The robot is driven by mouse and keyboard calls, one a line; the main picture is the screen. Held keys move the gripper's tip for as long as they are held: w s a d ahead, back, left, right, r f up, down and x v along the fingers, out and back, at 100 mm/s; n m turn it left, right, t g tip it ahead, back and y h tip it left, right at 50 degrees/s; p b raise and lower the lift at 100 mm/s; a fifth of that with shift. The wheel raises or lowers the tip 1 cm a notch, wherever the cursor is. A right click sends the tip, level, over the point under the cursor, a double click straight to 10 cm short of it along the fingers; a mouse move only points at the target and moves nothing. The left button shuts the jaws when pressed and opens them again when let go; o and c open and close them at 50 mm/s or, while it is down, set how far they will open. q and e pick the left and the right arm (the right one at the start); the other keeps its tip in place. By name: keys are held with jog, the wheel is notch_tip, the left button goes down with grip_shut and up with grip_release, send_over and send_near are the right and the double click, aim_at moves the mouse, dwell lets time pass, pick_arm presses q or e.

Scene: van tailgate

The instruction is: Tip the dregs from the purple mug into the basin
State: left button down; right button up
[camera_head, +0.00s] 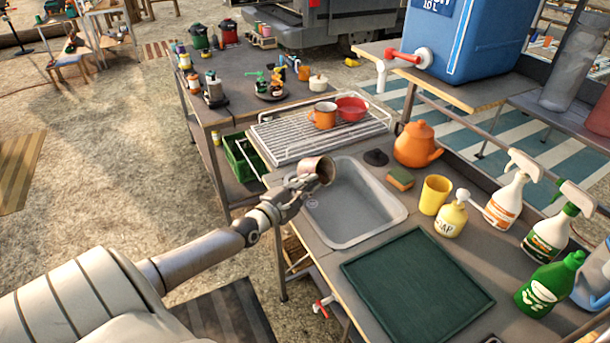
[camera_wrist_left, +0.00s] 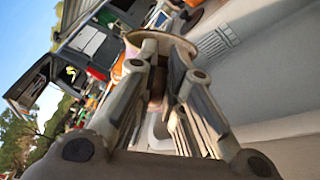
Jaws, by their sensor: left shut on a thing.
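The mug (camera_head: 319,169) is dull mauve-brown in this light. It is tilted well over, above the left rear part of the basin (camera_head: 356,222). My left gripper (camera_head: 304,183) is shut on it, reaching in from the left. In the left wrist view the fingers close around the mug (camera_wrist_left: 163,43), and its pale rim shows beyond them. I cannot see the mug's inside clearly or any liquid leaving it. The basin is grey, set into the counter; its visible floor looks bare apart from a drain. My right gripper is not in view.
Behind the basin a wire rack (camera_head: 290,142) holds an orange mug (camera_head: 323,116) and a red bowl (camera_head: 351,109). To the right are an orange teapot (camera_head: 417,146), a sponge (camera_head: 400,178), a yellow cup (camera_head: 434,195) and a soap bottle (camera_head: 451,219). A green mat (camera_head: 418,285) lies in front.

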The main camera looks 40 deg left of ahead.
pick_arm(q)
jog(key=d+m+p, duration=0.1)
jog(key=m+p, duration=0.1)
jog(key=m, duration=0.1)
jog(key=d+r+m+p, duration=0.1)
jog(key=m+p, duration=0.1)
jog(key=m, duration=0.1)
jog(key=d+m+p, duration=0.1)
jog(key=m+p, duration=0.1)
jog(key=shift+d+r+m, duration=0.1)
jog(key=shift+r+m, duration=0.1)
jog(key=shift+m, duration=0.2)
dwell(0.3)
notch_tip(320, 180, up, 5)
jog(key=n+b, duration=0.4)
jog(key=n, duration=1.7)
